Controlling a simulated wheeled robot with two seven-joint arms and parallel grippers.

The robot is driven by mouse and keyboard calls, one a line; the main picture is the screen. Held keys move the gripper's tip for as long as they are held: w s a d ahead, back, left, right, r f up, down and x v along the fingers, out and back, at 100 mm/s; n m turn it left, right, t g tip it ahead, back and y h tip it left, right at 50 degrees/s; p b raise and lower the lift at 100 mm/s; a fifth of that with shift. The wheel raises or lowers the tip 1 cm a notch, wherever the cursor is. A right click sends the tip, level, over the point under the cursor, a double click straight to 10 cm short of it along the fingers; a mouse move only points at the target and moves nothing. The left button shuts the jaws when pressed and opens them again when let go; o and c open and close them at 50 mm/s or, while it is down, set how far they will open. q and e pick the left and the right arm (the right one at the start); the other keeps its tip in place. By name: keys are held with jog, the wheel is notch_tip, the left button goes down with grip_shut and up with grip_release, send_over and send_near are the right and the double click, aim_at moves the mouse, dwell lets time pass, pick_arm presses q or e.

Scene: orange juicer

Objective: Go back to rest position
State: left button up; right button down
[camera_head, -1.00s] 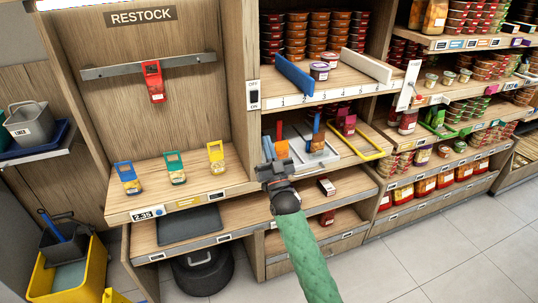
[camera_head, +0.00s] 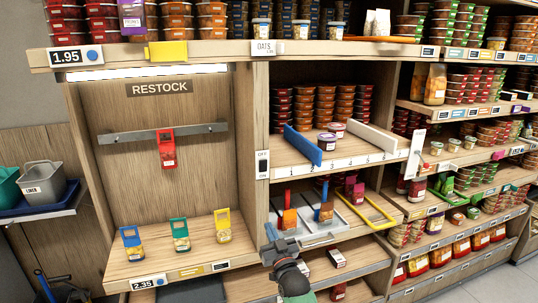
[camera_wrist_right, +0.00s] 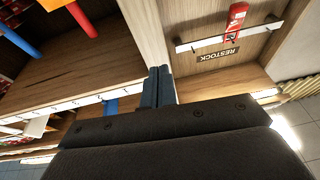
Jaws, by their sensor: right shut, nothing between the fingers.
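My right gripper (camera_head: 271,236) is in the lower middle of the head view, in front of the lower shelves at the unit's middle post. Its dark fingers point up and are shut with nothing between them. The right wrist view also shows the closed fingertips (camera_wrist_right: 158,74), with the restock bay beyond them. A short piece of my green right forearm shows at the bottom edge of the head view. My left gripper is not in view.
The restock bay has a red pack (camera_head: 166,149) on its rail (camera_head: 205,128) and blue, green and yellow packs on its shelf (camera_head: 150,266). A tray with orange and blue items (camera_head: 326,213) lies near my right gripper. Grey floor (camera_head: 478,285) is clear at lower right.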

jog(key=d+f+g+h, duration=0.3)
jog(key=f+g, duration=0.4)
jog(key=f, duration=0.9)
jog(key=s+d+f+g+h, duration=0.1)
jog(key=s+d+f+g, duration=0.1)
jog(key=s+f, duration=0.35)
jog(key=s+d+f+m+g+h, duration=0.1)
jog(key=s+d+f+g, duration=0.15)
jog(key=f, duration=0.65)
jog(key=s+d+f+g+h, duration=0.1)
jog(key=s+d+f, duration=0.1)
jog(key=s+f, duration=0.4)
jog(key=s+d+f+g, duration=0.2)
jog(key=s+f, duration=0.6)
jog(key=s, duration=0.5)
jog(key=s+d+f+g, duration=0.2)
jog(key=s+f, duration=0.6)
jog(key=s, duration=0.5)
jog(key=s+d+f+m+g+h, duration=0.1)
jog(key=s+d+f+g, duration=0.1)
jog(key=s+f, duration=0.6)
jog(key=s+d, duration=0.1)
jog(key=s, duration=0.3)
jog(key=shift+s+d+g, duration=0.2)
jog(key=shift+s+g, duration=0.15)
jog(key=shift+s, duration=0.05)
jog(key=shift+f, duration=0.1)
